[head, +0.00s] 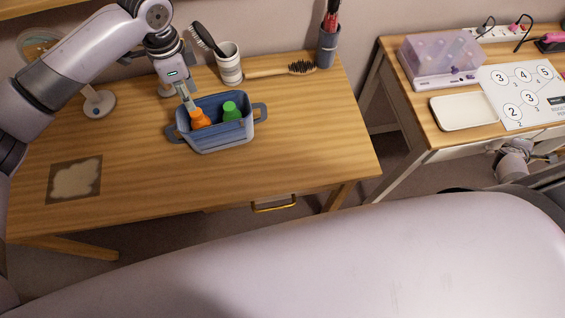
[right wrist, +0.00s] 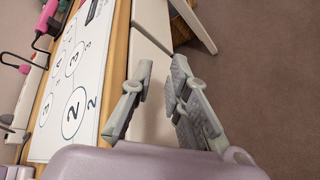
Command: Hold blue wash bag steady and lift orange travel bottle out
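The blue wash bag (head: 222,141) stands upright and open on the wooden dressing table, with a loop handle at each end. The orange travel bottle (head: 199,119) is inside its left part, its top showing above the rim. A green bottle (head: 231,112) stands to the right in the bag. My left gripper (head: 188,104) reaches down from behind at the bag's back left, right by the orange bottle. Whether its fingers hold the rim or the bottle is unclear. My right gripper (right wrist: 163,76) is open and empty, beside the right-hand desk; it shows partly in the head view (head: 513,160).
Behind the bag are a striped cup (head: 229,66), a hairbrush (head: 300,68) and a dark holder (head: 328,48). A mirror base (head: 98,104) stands left. A white tray (head: 464,112), numbered sheet (head: 525,95) and purple box (head: 441,58) occupy the right desk. The front table is mostly clear.

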